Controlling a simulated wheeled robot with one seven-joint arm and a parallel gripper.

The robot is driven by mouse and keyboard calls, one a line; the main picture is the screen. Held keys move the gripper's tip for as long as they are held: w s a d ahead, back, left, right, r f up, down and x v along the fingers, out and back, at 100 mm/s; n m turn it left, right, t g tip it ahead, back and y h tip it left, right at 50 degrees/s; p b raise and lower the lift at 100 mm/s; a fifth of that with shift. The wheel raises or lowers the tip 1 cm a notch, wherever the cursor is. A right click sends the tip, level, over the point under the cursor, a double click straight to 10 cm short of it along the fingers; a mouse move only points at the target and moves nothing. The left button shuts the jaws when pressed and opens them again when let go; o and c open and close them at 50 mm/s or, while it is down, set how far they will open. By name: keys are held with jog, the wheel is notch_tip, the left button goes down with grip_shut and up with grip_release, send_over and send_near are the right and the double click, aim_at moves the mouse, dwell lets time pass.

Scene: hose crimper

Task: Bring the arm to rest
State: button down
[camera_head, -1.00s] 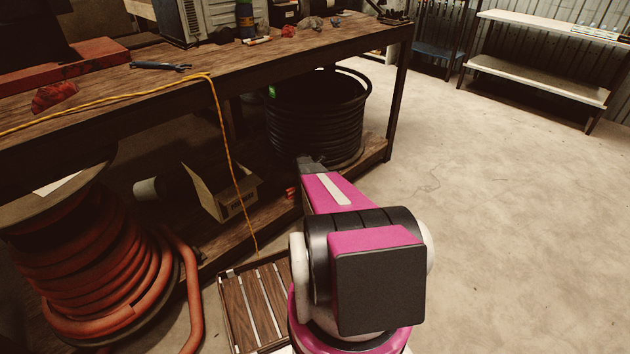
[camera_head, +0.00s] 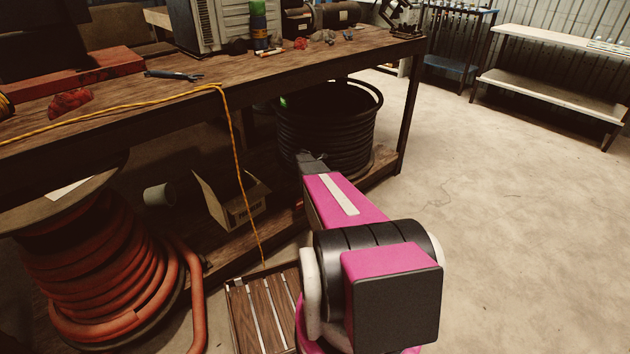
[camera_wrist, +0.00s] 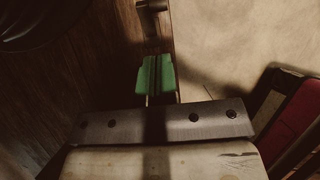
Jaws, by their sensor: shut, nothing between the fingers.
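My gripper (camera_wrist: 155,78) shows in the wrist view as two green fingertips pressed together, with nothing between them. Below them in the picture lies a metal plate with several screws. My magenta and black arm (camera_head: 345,200) fills the lower middle of the head view and reaches toward the lower shelf of the workbench. My fingers cannot be made out in the head view.
A wooden workbench (camera_head: 190,98) runs along the left, holding tools and an orange cord (camera_head: 233,135). A black hose coil (camera_head: 325,130), an open cardboard box (camera_head: 236,208) and a red hose reel (camera_head: 95,265) are close to my arm. Clear concrete floor (camera_head: 510,220) lies right.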

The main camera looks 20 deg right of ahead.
dwell(0.3)
jog(key=s+a+r+m+y, duration=0.1)
jog(key=s+a+r+m, duration=0.5)
jog(key=s, duration=0.5)
jog(key=s+a+r+m+g+y, duration=0.1)
jog(key=s+a+r+m+y, duration=0.1)
jog(key=s+a+r+m, duration=0.5)
jog(key=s+a+r+m+y, duration=0.2)
jog(key=s+a+r+m, duration=0.5)
jog(key=s+a, duration=0.6)
jog(key=shift+s+m+g, duration=0.4)
jog(key=shift+s+m, duration=0.6)
jog(key=shift+s, duration=0.15)
